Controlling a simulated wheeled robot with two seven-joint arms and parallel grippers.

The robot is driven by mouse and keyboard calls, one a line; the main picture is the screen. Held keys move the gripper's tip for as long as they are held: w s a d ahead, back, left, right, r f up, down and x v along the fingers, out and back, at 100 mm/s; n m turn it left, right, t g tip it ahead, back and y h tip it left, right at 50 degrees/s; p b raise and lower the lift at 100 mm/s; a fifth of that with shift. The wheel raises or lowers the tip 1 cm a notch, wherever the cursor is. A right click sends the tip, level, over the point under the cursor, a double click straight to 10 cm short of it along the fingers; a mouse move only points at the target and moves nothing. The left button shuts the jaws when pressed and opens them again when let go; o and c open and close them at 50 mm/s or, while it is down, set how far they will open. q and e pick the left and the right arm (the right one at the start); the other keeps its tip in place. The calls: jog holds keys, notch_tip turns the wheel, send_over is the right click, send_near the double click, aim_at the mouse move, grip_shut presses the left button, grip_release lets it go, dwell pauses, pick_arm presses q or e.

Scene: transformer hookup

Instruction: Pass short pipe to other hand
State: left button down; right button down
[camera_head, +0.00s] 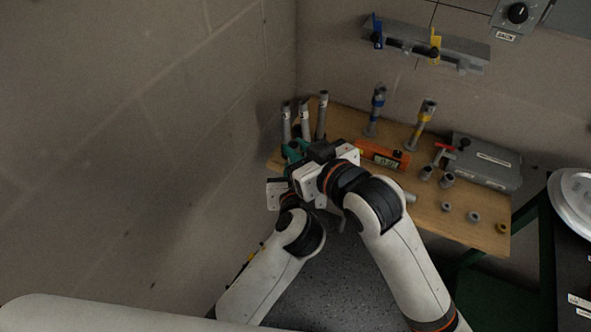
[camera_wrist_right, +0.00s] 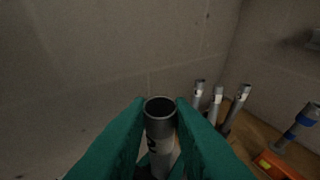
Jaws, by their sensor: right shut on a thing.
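The short pipe (camera_wrist_right: 159,132), a grey tube with dark lettering, stands between the teal fingers of my right gripper (camera_wrist_right: 160,104) in the right wrist view, its open end towards the camera. The right gripper is shut on it. In the head view my right gripper (camera_head: 294,153) is over the left end of the wooden table, and I cannot make out the pipe there. My left gripper (camera_head: 278,192) is close below and left of the right one. Its fingers are largely hidden, so I cannot tell whether it touches the pipe.
Several grey pipes (camera_head: 321,115) stand upright at the left back of the wooden table (camera_head: 452,196). An orange device (camera_head: 382,155), a grey box (camera_head: 483,163), fittings with blue and yellow bands and small rings also stand there. A wall closes off the left side.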

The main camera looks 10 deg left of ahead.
jog(key=c, duration=1.2)
grip_release()
jog(key=shift+s+a, duration=0.15)
